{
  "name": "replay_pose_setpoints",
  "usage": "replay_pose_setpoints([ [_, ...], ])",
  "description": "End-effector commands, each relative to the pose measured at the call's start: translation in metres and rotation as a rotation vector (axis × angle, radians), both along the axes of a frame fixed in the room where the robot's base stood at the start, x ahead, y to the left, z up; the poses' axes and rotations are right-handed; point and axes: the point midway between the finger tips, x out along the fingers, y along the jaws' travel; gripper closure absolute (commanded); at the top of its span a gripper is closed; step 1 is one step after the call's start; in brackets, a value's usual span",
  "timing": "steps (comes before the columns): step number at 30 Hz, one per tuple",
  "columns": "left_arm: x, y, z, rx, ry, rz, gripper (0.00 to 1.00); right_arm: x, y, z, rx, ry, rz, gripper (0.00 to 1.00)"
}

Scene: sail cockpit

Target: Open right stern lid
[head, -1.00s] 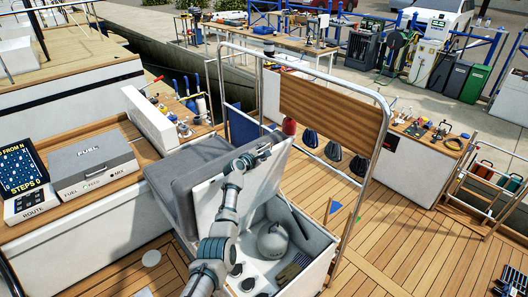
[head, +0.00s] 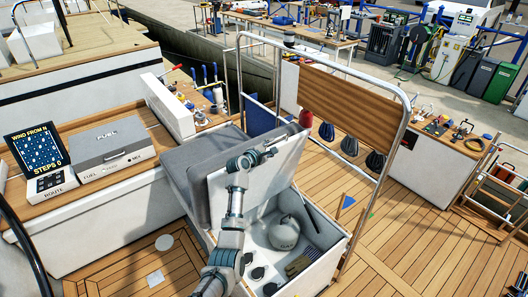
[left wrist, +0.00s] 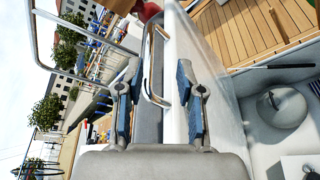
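The stern locker lid (head: 268,172) stands raised and steeply tilted, its white inner face towards the open locker (head: 325,266). Grey cushions (head: 194,170) are behind it. My left gripper (head: 268,153) is at the lid's upper part. In the left wrist view, the two blue-padded fingers of the left gripper (left wrist: 158,100) are spread wide, one on each side of the lid's edge; one finger is over the white face (left wrist: 220,75). I cannot tell whether either finger touches it. My right gripper is not in view.
Inside the locker are a round grey object (head: 284,233) and dark gloves (head: 300,264). A metal rail with a wooden board (head: 345,103) stands behind the locker. A fuel box (head: 112,143) and route panel (head: 50,183) are at the left.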

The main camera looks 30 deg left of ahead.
Motion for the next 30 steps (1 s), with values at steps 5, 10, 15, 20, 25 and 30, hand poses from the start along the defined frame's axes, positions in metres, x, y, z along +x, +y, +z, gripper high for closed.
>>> replay_pose_setpoints([
  [5,-0.030,0.002,0.006,0.000,-0.001,0.001,0.63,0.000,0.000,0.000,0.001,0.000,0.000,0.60],
  [10,-0.048,0.003,0.009,-0.002,0.000,0.000,0.63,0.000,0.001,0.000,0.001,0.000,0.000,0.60],
  [15,-0.053,0.003,0.011,-0.002,0.000,0.000,0.63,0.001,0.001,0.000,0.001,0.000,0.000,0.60],
  [20,-0.053,0.003,0.011,-0.002,0.000,0.000,0.63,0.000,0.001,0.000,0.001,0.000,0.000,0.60],
  [25,-0.052,0.003,0.011,-0.002,0.000,0.000,0.63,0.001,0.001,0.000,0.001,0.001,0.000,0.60],
  [30,-0.054,0.001,0.007,0.012,0.008,-0.003,0.63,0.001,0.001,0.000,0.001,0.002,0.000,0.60],
])
